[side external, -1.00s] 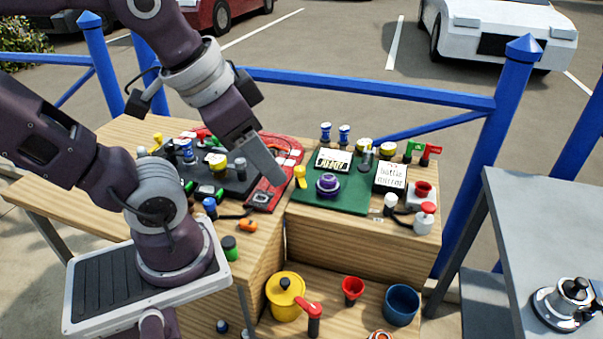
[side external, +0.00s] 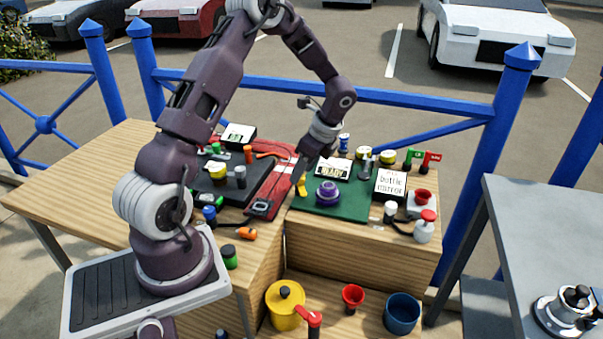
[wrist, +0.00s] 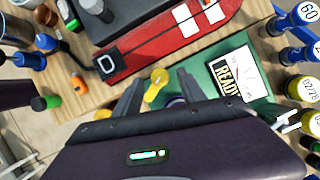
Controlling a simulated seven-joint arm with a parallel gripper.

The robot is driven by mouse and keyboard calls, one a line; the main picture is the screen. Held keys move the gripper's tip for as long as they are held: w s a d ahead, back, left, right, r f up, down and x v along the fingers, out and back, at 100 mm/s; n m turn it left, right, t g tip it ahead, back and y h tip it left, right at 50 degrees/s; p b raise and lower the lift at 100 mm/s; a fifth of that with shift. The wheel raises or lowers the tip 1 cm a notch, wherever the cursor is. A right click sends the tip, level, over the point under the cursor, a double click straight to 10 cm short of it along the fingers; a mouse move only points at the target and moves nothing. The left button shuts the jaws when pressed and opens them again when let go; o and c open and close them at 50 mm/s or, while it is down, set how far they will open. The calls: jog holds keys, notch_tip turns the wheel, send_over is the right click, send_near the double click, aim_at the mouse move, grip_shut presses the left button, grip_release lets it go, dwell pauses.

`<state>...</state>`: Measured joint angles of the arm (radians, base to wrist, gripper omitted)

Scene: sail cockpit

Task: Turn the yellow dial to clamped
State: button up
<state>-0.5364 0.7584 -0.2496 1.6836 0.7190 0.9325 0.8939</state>
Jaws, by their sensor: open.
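A small yellow dial (side external: 301,191) with a raised grip stands at the left edge of the green board (side external: 350,207). In the wrist view the yellow dial (wrist: 155,86) lies between my two fingers. My gripper (side external: 303,176) points down just above it in the side view. In the wrist view my gripper (wrist: 160,77) is open, a finger on either side of the dial, with gaps and nothing held. I cannot tell whether the fingertips are down at the dial's height. No clamped mark is readable.
A purple knob (side external: 327,192) stands close right of the dial. A sign reading READY (wrist: 228,80) lies behind it. A red panel (wrist: 165,38) lies to the left. Blue and yellow-topped cylinders (wrist: 302,90) stand at the right. A dark panel (side external: 215,190) holds several small items.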

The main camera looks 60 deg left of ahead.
jog(key=shift+x, duration=0.85)
grip_shut()
jog(key=shift+n, duration=0.3)
jog(key=n+h, duration=0.1)
jog(key=n, duration=0.1)
jog(key=n+g, duration=0.1)
jog(key=n, duration=0.2)
jog(key=shift+w+a+g+h, duration=0.1)
jog(key=shift+w+g+h, duration=0.05)
jog(key=shift+g+h, duration=0.2)
jog(key=n+h, duration=0.1)
jog(key=n, duration=0.2)
jog(key=n+h, duration=0.1)
jog(key=n, duration=0.2)
jog(key=shift+a+g, duration=0.15)
jog(key=shift+g, duration=0.1)
jog(key=shift+n, duration=0.3)
grip_release()
